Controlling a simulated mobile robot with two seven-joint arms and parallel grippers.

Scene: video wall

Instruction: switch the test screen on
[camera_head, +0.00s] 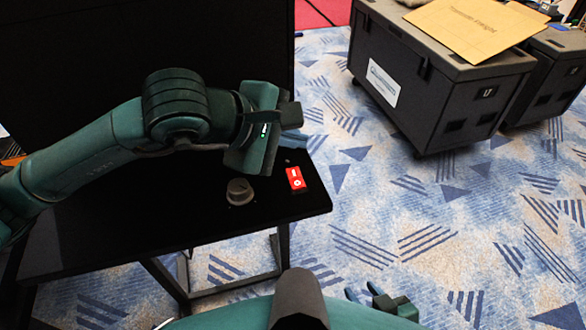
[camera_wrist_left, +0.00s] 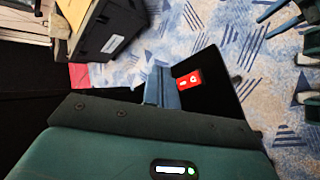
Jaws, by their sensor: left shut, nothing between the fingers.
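A red switch (camera_head: 296,178) with white marks lies on the black table (camera_head: 130,225), near its right edge. It also shows in the left wrist view (camera_wrist_left: 188,80), just right of my left fingers. My left gripper (camera_head: 296,141) is shut and empty, above and slightly behind the switch in the head view. Whether it touches anything there I cannot tell. A large black panel (camera_head: 225,40) stands behind the table with no picture visible on it; I cannot tell whether it is the test screen. My right gripper (camera_head: 362,291) is low at the bottom, its blue fingers apart and empty, far from the switch.
A grey round knob (camera_head: 240,191) stands on the table left of the switch. Black wheeled cases (camera_head: 440,85) stand at the upper right, a yellow envelope (camera_head: 475,27) on one. The patterned carpet right of the table is clear.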

